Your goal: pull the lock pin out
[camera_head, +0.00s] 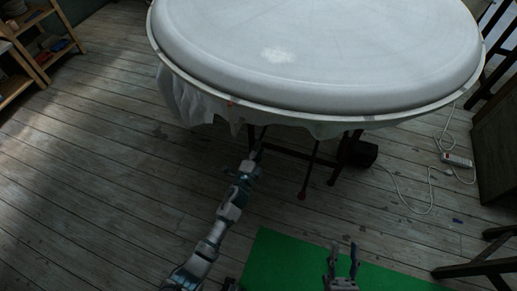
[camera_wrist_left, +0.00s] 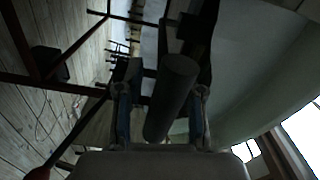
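A dark grey cylinder (camera_wrist_left: 172,97), which may be the lock pin, stands between the two fingers of my left gripper (camera_wrist_left: 160,112) in the left wrist view. Gaps show between it and both fingers, so the gripper looks open around it. In the head view my left gripper (camera_head: 257,150) reaches under the rim of the large white plaster disc (camera_head: 330,50), beside the dark metal stand (camera_head: 288,151). The pin cannot be made out there. My right gripper (camera_head: 343,254) is open and empty above the green mat (camera_head: 275,262).
A dark rod with a red knob (camera_head: 301,196) hangs from the stand. A white cloth (camera_head: 190,100) drapes below the disc. A white power strip (camera_head: 457,160) and cable lie right. Wooden shelves (camera_head: 35,50) stand far left. The floor at left is clear.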

